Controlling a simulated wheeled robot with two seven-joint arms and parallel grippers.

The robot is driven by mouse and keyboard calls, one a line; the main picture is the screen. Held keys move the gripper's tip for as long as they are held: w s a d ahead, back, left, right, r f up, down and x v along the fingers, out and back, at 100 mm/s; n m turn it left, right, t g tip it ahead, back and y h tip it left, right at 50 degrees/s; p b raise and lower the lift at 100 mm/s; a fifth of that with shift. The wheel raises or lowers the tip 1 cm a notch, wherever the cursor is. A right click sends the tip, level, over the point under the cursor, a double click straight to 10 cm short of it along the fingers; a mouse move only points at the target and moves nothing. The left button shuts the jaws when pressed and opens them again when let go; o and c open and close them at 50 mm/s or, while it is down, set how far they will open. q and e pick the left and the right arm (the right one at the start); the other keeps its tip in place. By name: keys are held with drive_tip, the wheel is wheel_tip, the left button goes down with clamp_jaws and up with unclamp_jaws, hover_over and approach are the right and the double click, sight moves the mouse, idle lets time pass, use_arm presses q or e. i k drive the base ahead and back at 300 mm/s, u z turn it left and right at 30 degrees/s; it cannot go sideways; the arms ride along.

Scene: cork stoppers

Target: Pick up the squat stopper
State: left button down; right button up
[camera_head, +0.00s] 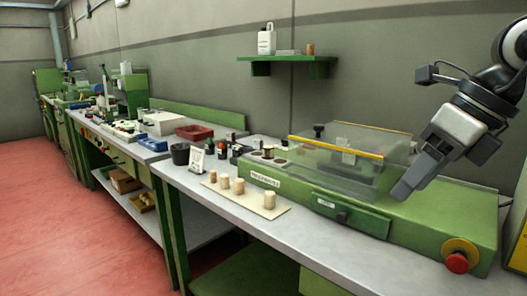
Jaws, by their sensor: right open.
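Several pale cork stoppers stand upright in a row on a thin beige mat (252,206) on the bench. The stopper at the right end (269,200) looks widest for its height. The others are the left-end stopper (213,176), one beside it (224,181) and a third (239,186). At this size I cannot tell surely which is the squat one. My right gripper (404,189) is open and empty, pointing down at the right, above the green machine and well apart from the stoppers. My left gripper is not in view.
A long green machine (420,218) with a clear cover (335,160) and a red knob (457,262) stands behind and right of the mat. A small white sign (197,160), dark cup (180,153) and small bottles stand at the back left. Bare grey bench (300,236) lies in front.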

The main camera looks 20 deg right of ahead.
sight(268, 150)
drive_tip(key=i, duration=1.75)
